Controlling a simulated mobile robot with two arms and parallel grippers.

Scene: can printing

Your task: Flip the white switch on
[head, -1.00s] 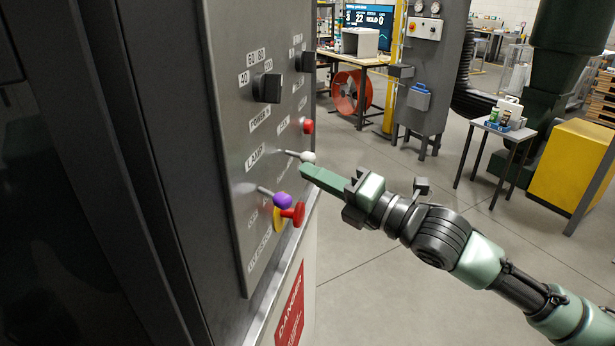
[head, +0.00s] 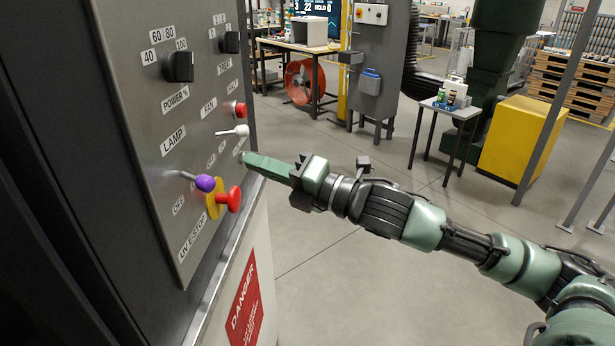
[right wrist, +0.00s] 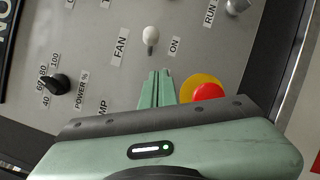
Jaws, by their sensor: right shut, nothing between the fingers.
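The white switch (head: 234,131), a short lever with a white ball tip, stands out from the grey control panel (head: 150,110). In the head view its lever points slightly upward. It also shows in the right wrist view (right wrist: 150,36), between the FAN label (right wrist: 121,47) and the ON label (right wrist: 175,45). My right gripper (head: 248,159) is shut and empty. Its fingertips are just below the white tip in the head view; in the right wrist view (right wrist: 157,76) a small gap shows between fingertips and switch. My left gripper is not in view.
A purple-tipped lever (head: 204,183) and a red stop button (head: 234,198) with a yellow collar stick out below and near my fingers. A red button (head: 240,109) and a black knob (head: 178,67) are higher.

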